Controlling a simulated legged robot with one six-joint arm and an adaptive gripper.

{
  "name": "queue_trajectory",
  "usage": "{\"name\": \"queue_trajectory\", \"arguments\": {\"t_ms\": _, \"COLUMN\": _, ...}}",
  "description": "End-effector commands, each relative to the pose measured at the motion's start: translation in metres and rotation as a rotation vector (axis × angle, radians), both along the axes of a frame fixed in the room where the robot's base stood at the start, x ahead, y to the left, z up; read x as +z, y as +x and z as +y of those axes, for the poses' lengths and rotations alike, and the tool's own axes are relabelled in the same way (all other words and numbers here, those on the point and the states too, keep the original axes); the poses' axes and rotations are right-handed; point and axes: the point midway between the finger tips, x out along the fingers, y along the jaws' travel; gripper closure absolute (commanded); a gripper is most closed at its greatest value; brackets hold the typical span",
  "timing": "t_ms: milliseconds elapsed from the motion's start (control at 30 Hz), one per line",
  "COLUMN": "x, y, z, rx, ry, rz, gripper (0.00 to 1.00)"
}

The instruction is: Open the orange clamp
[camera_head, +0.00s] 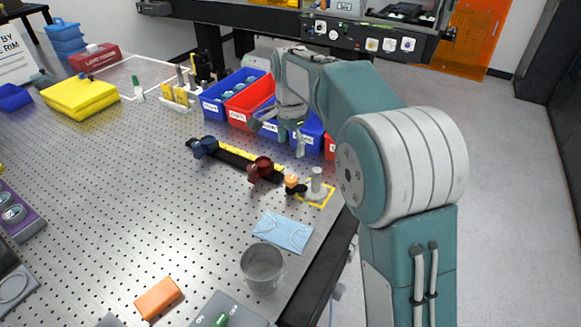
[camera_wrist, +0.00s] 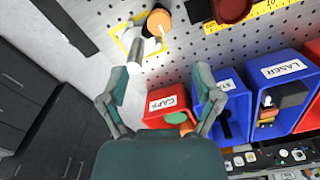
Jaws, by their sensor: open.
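The orange clamp (camera_head: 291,181) is a small orange knob on a dark base, beside a grey post (camera_head: 316,184) near the table's right edge. In the wrist view the orange knob (camera_wrist: 159,22) shows at the top, next to the metal post (camera_wrist: 135,45); its base is mostly hidden there. My gripper (camera_head: 279,138) is open and empty above the blue bins, behind the clamp in the head view. In the wrist view my gripper's fingers (camera_wrist: 160,78) are spread apart, with the knob beyond them and not touching.
A black rail with a yellow scale (camera_head: 236,156) carries blue and dark red (camera_head: 264,168) parts beside the clamp. Red (camera_wrist: 160,101) and blue (camera_wrist: 212,90) bins stand along the table edge below my gripper. A light blue cloth (camera_head: 283,231) and grey cup (camera_head: 262,268) lie nearer.

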Motion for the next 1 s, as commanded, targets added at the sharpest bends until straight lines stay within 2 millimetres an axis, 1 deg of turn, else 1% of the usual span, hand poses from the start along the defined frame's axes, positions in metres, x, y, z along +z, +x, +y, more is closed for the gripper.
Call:
{"name": "queue_trajectory", "arguments": {"t_ms": 67, "x": -0.003, "y": 0.001, "z": 0.0, "rx": -0.002, "ry": 0.0, "rz": 0.001, "gripper": 0.18}}
{"name": "queue_trajectory", "arguments": {"t_ms": 167, "x": -0.013, "y": 0.0, "z": 0.0, "rx": -0.002, "ry": -0.001, "rz": 0.004, "gripper": 0.18}}
{"name": "queue_trajectory", "arguments": {"t_ms": 500, "x": -0.076, "y": 0.0, "z": 0.0, "rx": -0.001, "ry": -0.001, "rz": 0.004, "gripper": 0.18}}
{"name": "queue_trajectory", "arguments": {"t_ms": 700, "x": -0.102, "y": 0.0, "z": 0.0, "rx": -0.001, "ry": 0.0, "rz": 0.004, "gripper": 0.18}}
{"name": "queue_trajectory", "arguments": {"t_ms": 833, "x": -0.108, "y": 0.001, "z": 0.0, "rx": -0.001, "ry": 0.001, "rz": 0.001, "gripper": 0.18}}
{"name": "queue_trajectory", "arguments": {"t_ms": 1000, "x": -0.109, "y": 0.001, "z": 0.0, "rx": -0.001, "ry": 0.0, "rz": 0.0, "gripper": 0.18}}
